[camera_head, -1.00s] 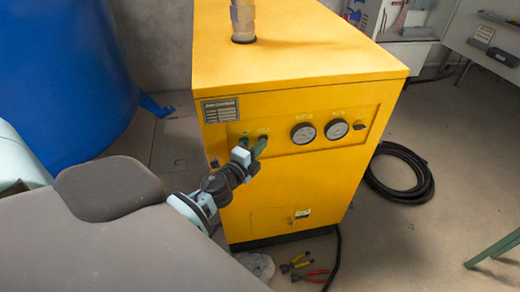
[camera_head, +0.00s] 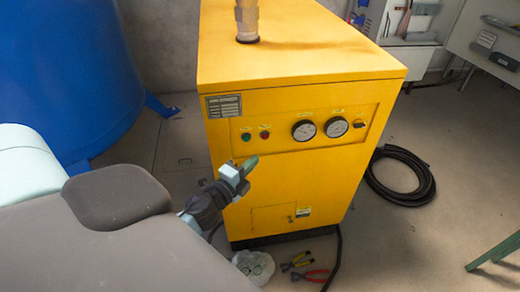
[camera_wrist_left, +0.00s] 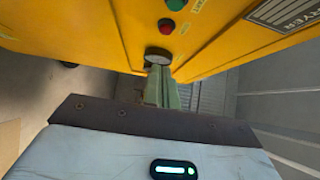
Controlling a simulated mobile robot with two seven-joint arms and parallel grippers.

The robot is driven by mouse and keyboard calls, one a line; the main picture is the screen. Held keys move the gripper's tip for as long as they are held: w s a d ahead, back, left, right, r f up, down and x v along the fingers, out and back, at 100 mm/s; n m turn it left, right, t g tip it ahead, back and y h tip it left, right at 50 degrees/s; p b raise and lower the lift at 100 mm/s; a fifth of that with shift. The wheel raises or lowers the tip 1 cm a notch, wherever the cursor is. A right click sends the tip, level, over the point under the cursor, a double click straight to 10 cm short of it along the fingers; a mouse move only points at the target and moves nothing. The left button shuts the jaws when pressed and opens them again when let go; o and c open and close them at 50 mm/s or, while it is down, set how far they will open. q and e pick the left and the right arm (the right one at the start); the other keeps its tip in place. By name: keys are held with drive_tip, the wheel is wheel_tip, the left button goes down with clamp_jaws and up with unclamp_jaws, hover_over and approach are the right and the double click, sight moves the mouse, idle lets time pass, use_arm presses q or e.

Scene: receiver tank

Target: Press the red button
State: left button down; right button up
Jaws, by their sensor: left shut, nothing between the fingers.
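The red button (camera_head: 265,134) is on the front panel of the yellow dryer cabinet (camera_head: 330,195), just right of a green button (camera_head: 246,136). In the left wrist view the red button (camera_wrist_left: 166,25) shows near the top, below the green button (camera_wrist_left: 176,4). My left gripper (camera_head: 247,164) is shut and empty, its green fingers below the two buttons in the head view. In the left wrist view its fingers (camera_wrist_left: 161,88) appear below the red button, apart from it. I cannot tell whether the button is pushed in. My right gripper is not in view.
Two round gauges (camera_head: 320,129) and a black switch (camera_head: 360,124) are right of the buttons. A blue tank (camera_head: 65,75) stands at the left. Pliers (camera_head: 305,270) lie on the floor in front of the cabinet. A coiled black hose (camera_head: 425,185) lies to the right.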

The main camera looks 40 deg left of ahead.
use_arm(q)
drive_tip(key=s, duration=0.4)
drive_tip(key=shift+d, duration=0.25)
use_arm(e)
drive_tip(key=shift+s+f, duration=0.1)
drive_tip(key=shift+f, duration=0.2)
